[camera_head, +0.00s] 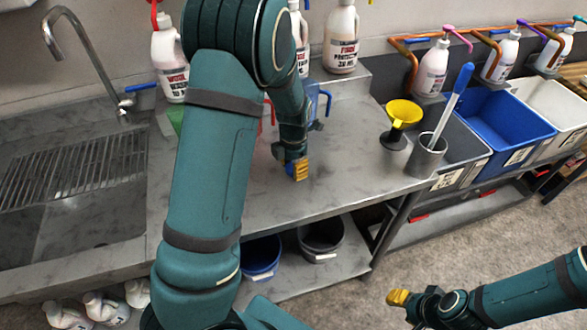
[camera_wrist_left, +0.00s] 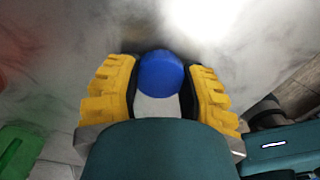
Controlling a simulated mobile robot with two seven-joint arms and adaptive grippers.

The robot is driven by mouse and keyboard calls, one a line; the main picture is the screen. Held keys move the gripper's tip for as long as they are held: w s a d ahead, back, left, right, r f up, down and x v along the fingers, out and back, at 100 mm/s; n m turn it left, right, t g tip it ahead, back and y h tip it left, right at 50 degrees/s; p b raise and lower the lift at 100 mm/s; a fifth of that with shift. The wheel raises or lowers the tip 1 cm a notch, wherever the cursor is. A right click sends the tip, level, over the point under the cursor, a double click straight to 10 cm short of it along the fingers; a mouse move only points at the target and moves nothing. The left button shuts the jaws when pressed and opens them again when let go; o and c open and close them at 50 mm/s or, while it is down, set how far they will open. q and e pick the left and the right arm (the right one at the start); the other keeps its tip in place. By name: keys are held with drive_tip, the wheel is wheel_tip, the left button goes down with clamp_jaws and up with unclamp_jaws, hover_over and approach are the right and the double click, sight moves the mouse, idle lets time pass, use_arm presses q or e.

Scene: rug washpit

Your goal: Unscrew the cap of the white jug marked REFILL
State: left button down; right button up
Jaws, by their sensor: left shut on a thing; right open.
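My left gripper (camera_head: 301,169) is over the grey counter, pointing down. In the left wrist view, its yellow fingers (camera_wrist_left: 160,88) are shut on a round blue cap (camera_wrist_left: 160,70), with a whitish part showing between the fingers. No jug body shows under the cap in either view. White jugs (camera_head: 105,308) stand low at the bottom left, below the sink. Their labels are too small to read, so I cannot tell which one is marked REFILL. My right gripper (camera_head: 398,298) is open and empty over the floor at lower right.
The metal sink (camera_head: 60,215) is at left. Labelled bottles (camera_head: 341,40) stand at the back. A yellow funnel (camera_head: 404,113) and a grey cup (camera_head: 426,157) with a blue-handled brush stand at the counter's right end. Blue (camera_head: 505,122) and grey bins are beyond. The counter's front is clear.

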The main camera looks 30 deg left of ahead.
use_arm(q)
drive_tip(key=shift+f, duration=0.25)
drive_tip(key=shift+r, duration=0.1)
drive_tip(key=c, duration=0.5)
unclamp_jaws()
drive_tip(key=shift+f, duration=0.2)
drive_tip(key=shift+r, duration=0.15)
wheel_tip(320, 180, up, 12)
drive_tip(key=p, duration=0.3)
